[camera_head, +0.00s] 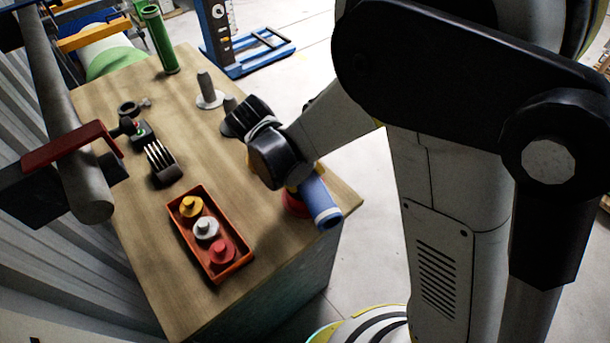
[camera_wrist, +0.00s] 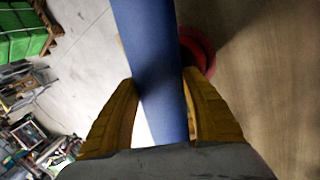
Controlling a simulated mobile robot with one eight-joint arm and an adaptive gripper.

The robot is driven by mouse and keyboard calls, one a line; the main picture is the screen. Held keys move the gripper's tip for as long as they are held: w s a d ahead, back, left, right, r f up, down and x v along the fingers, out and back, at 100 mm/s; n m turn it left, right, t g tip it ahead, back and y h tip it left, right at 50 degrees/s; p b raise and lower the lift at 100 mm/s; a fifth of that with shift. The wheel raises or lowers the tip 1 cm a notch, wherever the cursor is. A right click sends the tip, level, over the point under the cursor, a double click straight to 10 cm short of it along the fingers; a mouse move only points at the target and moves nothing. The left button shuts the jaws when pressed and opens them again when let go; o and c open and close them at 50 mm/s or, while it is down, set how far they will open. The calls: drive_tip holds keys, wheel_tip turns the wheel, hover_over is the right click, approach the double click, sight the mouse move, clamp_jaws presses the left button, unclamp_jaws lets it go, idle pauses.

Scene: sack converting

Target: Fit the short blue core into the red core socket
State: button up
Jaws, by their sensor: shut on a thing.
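The short blue core (camera_head: 319,201) is a blue tube with a pale band near its lower end, seen tilted near the right edge of the wooden table. My gripper (camera_head: 293,183) is shut on it. In the wrist view the blue core (camera_wrist: 150,60) runs between the two yellow fingers of my gripper (camera_wrist: 162,115). The red core socket (camera_head: 293,204) shows partly behind the core on the table. In the wrist view the red socket (camera_wrist: 202,50) shows to the right of the core, partly hidden by it. Whether they touch, I cannot tell.
A red tray (camera_head: 179,236) with yellow, white and red flanged pieces sits on the wooden table (camera_head: 150,285). A black slotted holder (camera_head: 160,160), a grey peg on a round base (camera_head: 207,90) and a green tube (camera_head: 160,40) stand farther back. A grey roller (camera_head: 75,150) overhangs the left side.

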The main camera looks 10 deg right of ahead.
drive_tip(key=shift+f, duration=0.2)
drive_tip(key=o, duration=1.3)
drive_tip(key=shift+r, duration=0.1)
drive_tip(key=shift+r, duration=0.1)
drive_tip(key=shift+r+p, duration=0.3)
drive_tip(key=shift+p, duration=0.1)
drive_tip(key=p+v, duration=0.4)
drive_tip(key=v, duration=0.8)
